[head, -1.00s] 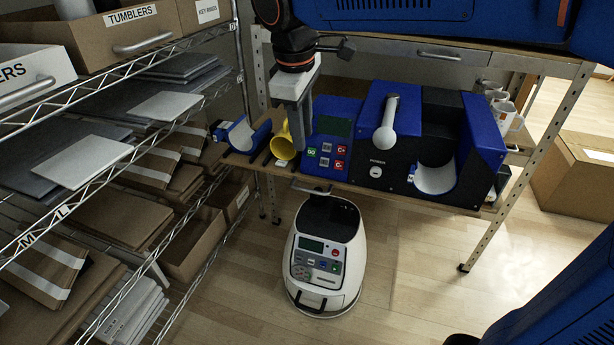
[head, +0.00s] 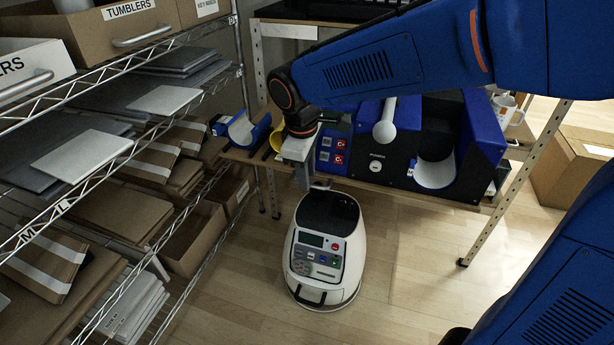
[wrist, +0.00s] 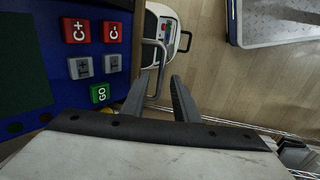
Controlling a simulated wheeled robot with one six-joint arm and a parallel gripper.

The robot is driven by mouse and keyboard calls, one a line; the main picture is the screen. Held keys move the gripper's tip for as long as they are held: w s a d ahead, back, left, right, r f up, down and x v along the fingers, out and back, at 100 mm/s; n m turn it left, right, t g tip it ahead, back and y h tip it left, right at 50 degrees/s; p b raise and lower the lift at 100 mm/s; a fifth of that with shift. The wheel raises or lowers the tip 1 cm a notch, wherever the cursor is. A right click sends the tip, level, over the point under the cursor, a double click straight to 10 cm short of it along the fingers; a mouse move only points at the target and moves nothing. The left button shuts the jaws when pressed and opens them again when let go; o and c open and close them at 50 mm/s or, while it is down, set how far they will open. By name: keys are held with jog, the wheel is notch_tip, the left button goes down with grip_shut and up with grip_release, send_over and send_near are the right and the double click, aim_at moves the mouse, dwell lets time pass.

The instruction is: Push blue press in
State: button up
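The blue-and-black press machine (head: 400,150) stands on the bench, with a white lever (head: 385,125) on its front and a white-lined cradle (head: 436,172) at its right. A separate blue cradle piece with a white lining (head: 242,130) lies at the bench's left end. A yellow piece (head: 276,139) beside it is partly hidden by my gripper (head: 303,182). My gripper points down in front of the bench edge, left of the machine's panel. My arm hides the machine's upper left.
A white floor device with a control panel (head: 318,258) stands below my gripper. A wire shelf (head: 130,150) with boxes fills the left. A carton (head: 580,165) stands at the right. White mugs (head: 507,110) stand behind the machine. Buttons (wrist: 95,65) show in the wrist view.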

jog(key=shift+f, duration=0.55)
grip_shut()
jog(key=shift+w, duration=0.1)
dwell(1.0)
